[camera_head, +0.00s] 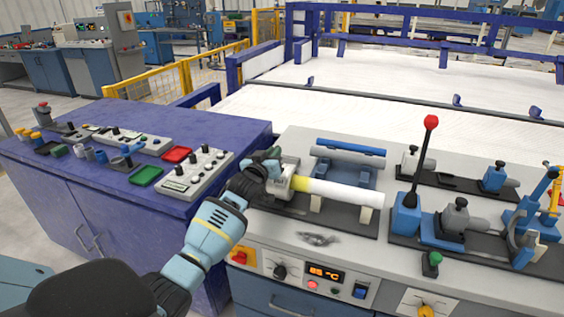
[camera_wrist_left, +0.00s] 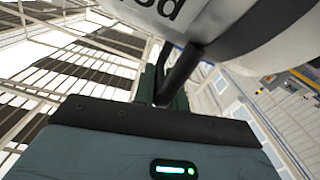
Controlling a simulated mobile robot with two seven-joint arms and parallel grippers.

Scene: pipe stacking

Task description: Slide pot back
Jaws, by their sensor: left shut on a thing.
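The pot appears to be the grey unit (camera_head: 286,180) at the left end of a white pipe (camera_head: 345,194) on the grey machine top. A yellow band (camera_head: 300,184) shows where the pipe meets it. My left gripper (camera_head: 270,163) is at the unit's left side and is shut on it, seemingly on its handle. In the left wrist view, a pale rounded body with lettering (camera_wrist_left: 235,35) fills the top, and a dark bar (camera_wrist_left: 180,72) runs from it down to my fingers (camera_wrist_left: 165,88). The grip itself is partly hidden. My right gripper is not in view.
A blue bar on a stand (camera_head: 350,150) is behind the pipe. A red-knobbed lever (camera_head: 430,122) and several clamps stand to the right. A control panel with a lit display (camera_head: 326,274) is on the machine's front. A purple cabinet (camera_head: 100,205) with small trays stands at left.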

